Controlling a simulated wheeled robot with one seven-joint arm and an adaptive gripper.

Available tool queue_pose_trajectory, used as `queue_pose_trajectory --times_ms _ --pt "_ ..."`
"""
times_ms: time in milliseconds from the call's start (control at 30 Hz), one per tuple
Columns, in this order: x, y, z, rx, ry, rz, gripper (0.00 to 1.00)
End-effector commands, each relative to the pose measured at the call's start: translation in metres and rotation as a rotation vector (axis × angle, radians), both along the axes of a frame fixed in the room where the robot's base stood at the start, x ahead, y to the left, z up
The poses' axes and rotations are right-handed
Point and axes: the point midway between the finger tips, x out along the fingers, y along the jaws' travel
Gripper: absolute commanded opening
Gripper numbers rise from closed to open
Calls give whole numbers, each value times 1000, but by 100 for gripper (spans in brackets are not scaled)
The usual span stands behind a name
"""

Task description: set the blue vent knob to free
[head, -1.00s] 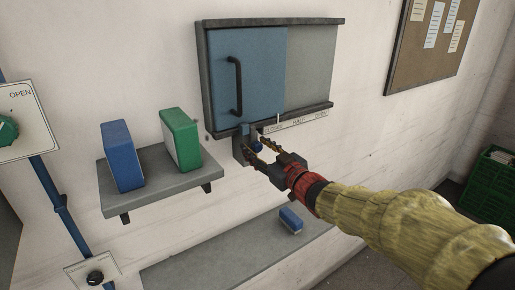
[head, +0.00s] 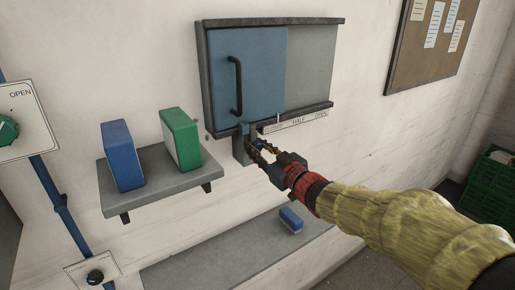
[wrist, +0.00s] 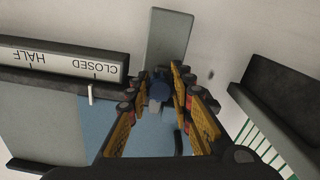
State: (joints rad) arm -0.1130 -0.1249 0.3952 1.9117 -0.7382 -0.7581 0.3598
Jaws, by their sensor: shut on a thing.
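The blue vent knob (wrist: 158,90) sits on a grey bracket (head: 238,149) below the lower left part of the vent frame. My gripper (head: 258,148) has its fingers closed around the knob, one on each side, as the wrist view (wrist: 160,78) also shows. In the head view the fingers hide most of the knob. Its setting and any marks for it cannot be read. Above it are the blue sliding panel (head: 262,70) with a black handle and a CLOSED, HALF, OPEN strip (head: 298,121). A white pointer (wrist: 90,94) stands at CLOSED.
A grey shelf (head: 150,188) left of my gripper holds a blue box (head: 122,155) and a green box (head: 181,138). A lower ledge (head: 200,268) carries a small blue block (head: 291,220). A green knob (head: 7,130) is at the far left.

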Motion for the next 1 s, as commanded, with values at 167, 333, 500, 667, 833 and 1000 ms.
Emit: queue_pose_trajectory --times_ms 167,333,500,667,833,1000 --pt "0 0 0 0 0 0 0" --pt "0 0 -2 0 0 0 0" --pt "0 0 -19 0 1 0 0" --pt "0 0 -38 0 1 0 0" --pt "0 0 -41 -1 2 1 0" --pt "0 0 -42 -3 6 0 0"
